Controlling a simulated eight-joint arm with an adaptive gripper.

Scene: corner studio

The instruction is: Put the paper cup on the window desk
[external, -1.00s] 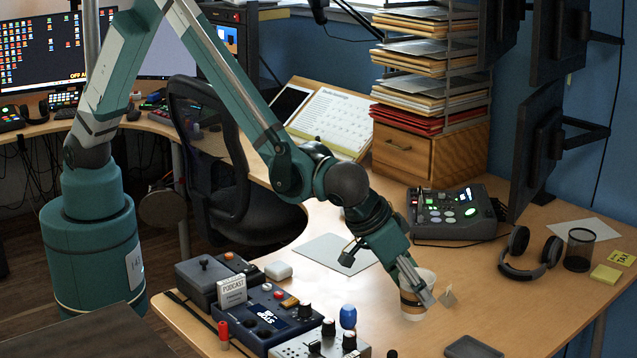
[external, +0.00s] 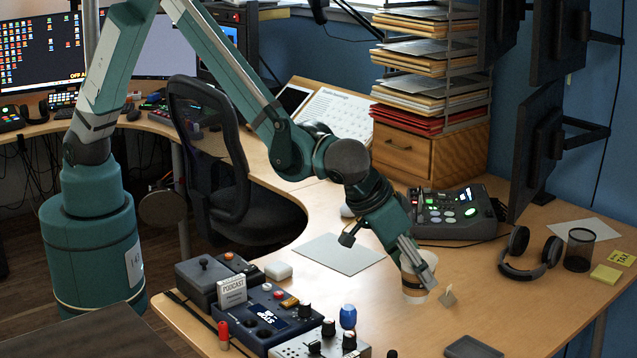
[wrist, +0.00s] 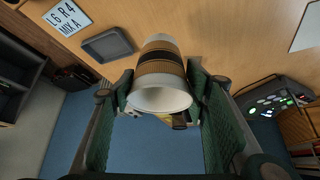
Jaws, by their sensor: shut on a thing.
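The paper cup (external: 413,295) is white with a brown sleeve and a dark band. My gripper (external: 418,268) is shut on it, one finger on each side. In the wrist view the cup (wrist: 160,80) sits between both green finger pads, its white rim towards the camera. The cup looks upright and slightly above the wooden desk (external: 530,315); the gap beneath it is hard to judge. The desk curves back on the left past the chair, towards the window at the top; which part is the window desk is not clear.
A black mixer (external: 450,212), headphones (external: 530,255) and a mesh holder (external: 579,250) stand behind and right. Control boxes (external: 262,315) crowd the front left. A paper sheet (external: 338,253) lies flat, with bare desk around it.

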